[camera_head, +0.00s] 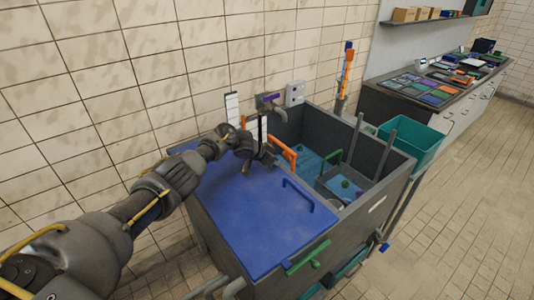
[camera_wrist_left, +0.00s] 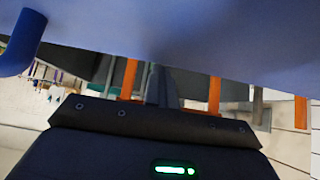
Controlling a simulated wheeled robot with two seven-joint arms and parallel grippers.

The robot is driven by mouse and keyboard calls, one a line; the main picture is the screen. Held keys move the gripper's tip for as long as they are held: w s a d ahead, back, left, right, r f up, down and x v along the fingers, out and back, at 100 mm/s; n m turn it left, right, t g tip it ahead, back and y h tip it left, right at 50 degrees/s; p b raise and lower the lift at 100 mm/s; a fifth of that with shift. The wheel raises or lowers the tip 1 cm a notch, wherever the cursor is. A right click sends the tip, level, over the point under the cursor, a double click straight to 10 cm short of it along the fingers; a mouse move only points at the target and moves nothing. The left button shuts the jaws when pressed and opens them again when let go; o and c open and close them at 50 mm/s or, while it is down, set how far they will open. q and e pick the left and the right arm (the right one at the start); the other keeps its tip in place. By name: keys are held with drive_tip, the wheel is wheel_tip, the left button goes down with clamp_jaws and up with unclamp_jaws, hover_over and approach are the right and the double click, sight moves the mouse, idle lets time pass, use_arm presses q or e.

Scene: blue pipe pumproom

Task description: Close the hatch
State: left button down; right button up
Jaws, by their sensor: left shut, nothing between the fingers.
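The hatch looks to be the flat blue panel (camera_head: 250,215) over the left part of a grey tank (camera_head: 365,215); the tank's right part is uncovered. A blue bar handle (camera_head: 312,196) stands on the panel near its right edge. My left gripper (camera_head: 250,166) is shut and empty, above the panel's far part, left of the handle. Whether it touches the panel I cannot tell. In the left wrist view the blue panel (camera_wrist_left: 200,35) fills the top, a rounded end of a blue bar (camera_wrist_left: 22,42) is at left, and the shut fingers (camera_wrist_left: 160,85) are at the centre. My right gripper is out of view.
An orange handle (camera_head: 283,151) stands close behind my left gripper. The open tank holds blue and grey containers with a green handle (camera_head: 352,138). A purple tap (camera_head: 270,101) juts from the tiled wall. A teal bin (camera_head: 412,140) is at right. The floor at right is clear.

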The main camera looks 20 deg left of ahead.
use_arm(q)
wheel_tip(320, 180, up, 5)
drive_tip(key=p, duration=0.4)
drive_tip(key=shift+f, duration=0.15)
drive_tip(key=shift+s+a+f, duration=0.1)
drive_tip(key=shift+s+a, duration=0.2)
drive_tip(key=shift+s, duration=0.1)
drive_tip(key=b+v, duration=0.1)
drive_tip(key=v, duration=0.8)
drive_tip(key=shift+w, duration=0.1)
